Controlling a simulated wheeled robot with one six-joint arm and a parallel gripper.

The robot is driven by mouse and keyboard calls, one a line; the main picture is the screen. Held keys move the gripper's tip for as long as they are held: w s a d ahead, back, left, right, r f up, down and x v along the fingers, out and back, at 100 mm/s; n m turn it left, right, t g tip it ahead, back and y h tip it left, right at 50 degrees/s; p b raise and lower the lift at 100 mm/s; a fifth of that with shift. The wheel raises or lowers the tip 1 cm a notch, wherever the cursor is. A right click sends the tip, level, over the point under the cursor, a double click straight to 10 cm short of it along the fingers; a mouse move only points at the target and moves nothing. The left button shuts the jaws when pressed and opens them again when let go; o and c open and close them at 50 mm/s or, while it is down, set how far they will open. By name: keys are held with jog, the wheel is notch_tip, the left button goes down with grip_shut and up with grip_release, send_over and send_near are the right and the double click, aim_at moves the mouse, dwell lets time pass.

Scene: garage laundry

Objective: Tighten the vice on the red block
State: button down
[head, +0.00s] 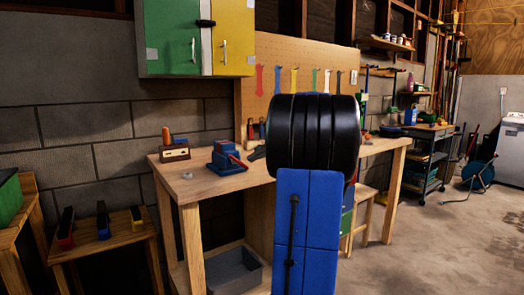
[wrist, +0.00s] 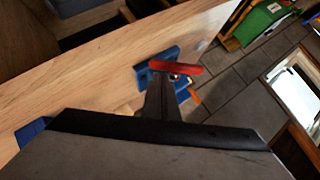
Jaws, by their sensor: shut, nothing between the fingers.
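A blue vice (head: 224,158) stands on the left part of the wooden workbench. It also shows in the wrist view (wrist: 144,74). A red bar-like piece (head: 238,162) sticks out at the vice's right side; it crosses just past my fingertips in the wrist view (wrist: 178,67). I cannot tell whether this piece is the vice's handle or the red block. No separate red block is clear. My gripper (wrist: 160,88) is shut and empty, its fingers pointing at the red piece; contact cannot be told. In the head view its dark tip (head: 257,153) is just right of the vice.
The workbench (head: 170,170) has a small wooden box with an orange item (head: 174,149) behind left of the vice. Colored tools hang on a pegboard (head: 300,52) behind. A low bench (head: 130,236) with several clamps stands at left. My arm hides the bench's middle.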

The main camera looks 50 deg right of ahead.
aim_at(246, 167)
jog(key=shift+a+f, duration=0.4)
jog(key=shift+f, duration=0.1)
jog(key=shift+f, duration=0.1)
jog(key=shift+w+a+f+m+t+y, duration=0.1)
jog(key=shift+a+f+m+t+y, duration=0.1)
jog(key=shift+f+m+t+y, duration=0.5)
jog(key=shift+a+f+g, duration=0.1)
jog(key=shift+f+g, duration=0.2)
jog(key=shift+f, duration=0.05)
